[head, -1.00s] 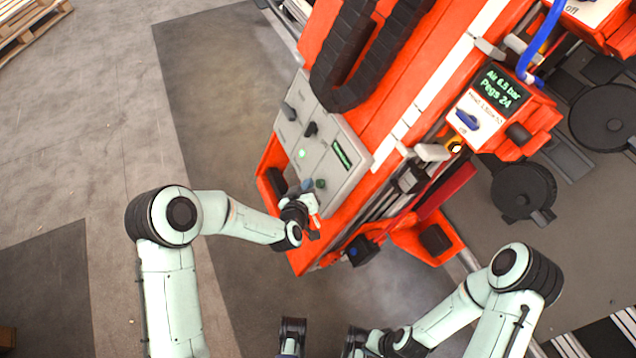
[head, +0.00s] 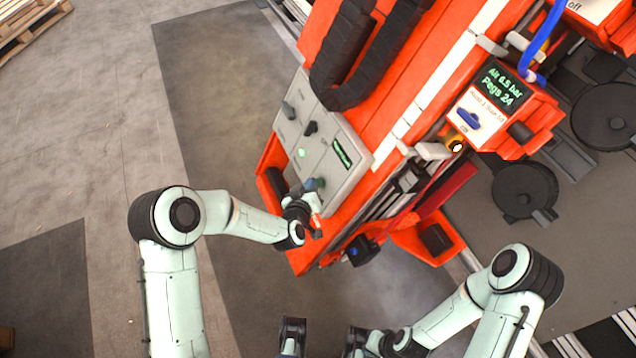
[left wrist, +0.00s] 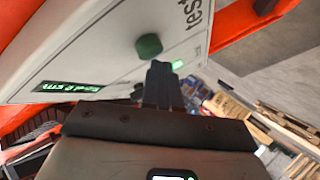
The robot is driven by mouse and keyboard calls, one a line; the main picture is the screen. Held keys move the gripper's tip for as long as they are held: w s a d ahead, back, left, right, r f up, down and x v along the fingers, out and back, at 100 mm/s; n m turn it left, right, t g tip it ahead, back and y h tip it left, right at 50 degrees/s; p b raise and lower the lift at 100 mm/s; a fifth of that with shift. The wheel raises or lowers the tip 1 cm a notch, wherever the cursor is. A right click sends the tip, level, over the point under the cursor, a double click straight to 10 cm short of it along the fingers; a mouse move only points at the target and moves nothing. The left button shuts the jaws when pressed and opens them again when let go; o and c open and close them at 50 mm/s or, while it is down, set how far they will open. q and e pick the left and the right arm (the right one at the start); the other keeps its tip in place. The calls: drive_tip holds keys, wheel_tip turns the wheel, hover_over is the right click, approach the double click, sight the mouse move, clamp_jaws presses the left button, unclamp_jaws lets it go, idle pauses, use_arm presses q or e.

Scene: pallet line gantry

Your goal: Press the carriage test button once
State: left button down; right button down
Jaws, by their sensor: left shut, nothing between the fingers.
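The grey control panel (head: 325,150) sits on the orange machine. A green round button (head: 321,183) sits near its lower edge; the left wrist view shows this button (left wrist: 148,45) by the printed word "test". My left gripper (head: 310,185) is at that lower edge, close beside the button. In the left wrist view, its dark shut fingers (left wrist: 161,72) hold nothing, and their tips appear just beside the button. I cannot tell whether they touch it. My right arm comes in at lower right; its gripper cannot be made out clearly.
The panel also has dark knobs (head: 310,128), a lit green light (head: 302,153) and a small display (head: 342,153). A blue switch (head: 468,118) is on a box to the right. Floor on the left is clear, with a pallet (head: 30,22) in the far corner.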

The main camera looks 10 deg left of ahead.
use_arm(q)
drive_tip(key=shift+w+d+f+b, duration=0.25)
drive_tip(key=shift+d+f+b, duration=0.1)
drive_tip(key=shift+d, duration=0.05)
idle(1.0)
drive_tip(key=shift+a, duration=0.1)
drive_tip(key=shift+s+a+r, duration=0.45)
drive_tip(key=shift+a, duration=0.15)
drive_tip(key=shift+s+a+r+p, duration=0.25)
drive_tip(key=shift+s+a+r, duration=0.15)
drive_tip(key=shift+a, duration=0.2)
drive_tip(key=shift+s+a+r+p, duration=0.3)
drive_tip(key=shift+s+a+r, duration=0.15)
drive_tip(key=shift+a, duration=0.2)
drive_tip(key=shift+s+a+r+p, duration=0.25)
drive_tip(key=shift+s+a+r, duration=0.15)
drive_tip(key=shift+a, duration=0.2)
